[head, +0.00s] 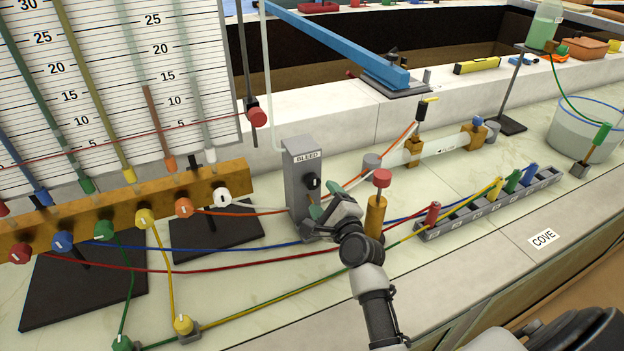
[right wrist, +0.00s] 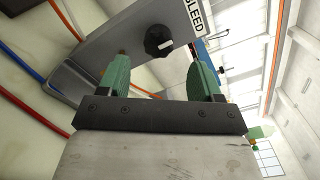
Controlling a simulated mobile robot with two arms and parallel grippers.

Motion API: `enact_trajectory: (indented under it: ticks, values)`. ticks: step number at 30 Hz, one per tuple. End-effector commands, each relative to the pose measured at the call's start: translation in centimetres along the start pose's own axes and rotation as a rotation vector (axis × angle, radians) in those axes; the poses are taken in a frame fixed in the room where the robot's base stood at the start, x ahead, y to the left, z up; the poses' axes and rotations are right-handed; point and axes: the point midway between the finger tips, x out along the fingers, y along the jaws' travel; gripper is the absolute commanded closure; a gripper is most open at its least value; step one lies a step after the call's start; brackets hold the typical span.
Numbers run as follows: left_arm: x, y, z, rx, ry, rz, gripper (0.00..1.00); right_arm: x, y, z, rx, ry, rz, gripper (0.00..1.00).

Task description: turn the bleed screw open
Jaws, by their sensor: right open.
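The bleed screw is a black knob (head: 314,181) with a white mark, on the front of a grey upright block labelled BLEED (head: 304,185). In the right wrist view the knob (right wrist: 158,41) sits on the grey block's face, just past the tips and between the lines of the two fingers. My right gripper (head: 324,202) is open, with green finger pads, close in front of the block. It also shows in the right wrist view (right wrist: 160,72), with nothing between its fingers. The knob appears clear of both fingers. My left gripper is not in view.
A brass post with a red cap (head: 376,207) stands close right of my right gripper. A brass manifold with coloured knobs (head: 130,207) is at left, with hoses across the bench. A grey rack of coloured plugs (head: 490,205) lies at right.

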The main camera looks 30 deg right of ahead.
Motion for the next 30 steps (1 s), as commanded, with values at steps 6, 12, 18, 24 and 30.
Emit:
enact_trajectory:
  ticks: [6,12,18,24,30]
  values:
    - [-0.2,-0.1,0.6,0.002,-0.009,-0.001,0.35,4.3,-0.1,0.0,-0.003,-0.001,0.001,0.35]
    - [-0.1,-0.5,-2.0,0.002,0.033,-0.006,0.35,6.5,0.0,0.0,-0.004,-0.001,0.002,0.35]
    - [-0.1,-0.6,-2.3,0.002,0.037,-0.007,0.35,7.0,0.0,0.0,-0.004,0.000,0.003,0.35]
    - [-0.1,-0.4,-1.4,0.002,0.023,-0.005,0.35,7.0,0.0,0.0,-0.004,0.000,0.003,0.40]
    - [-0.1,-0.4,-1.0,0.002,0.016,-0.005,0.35,7.0,0.0,0.0,-0.004,0.000,0.003,0.70]
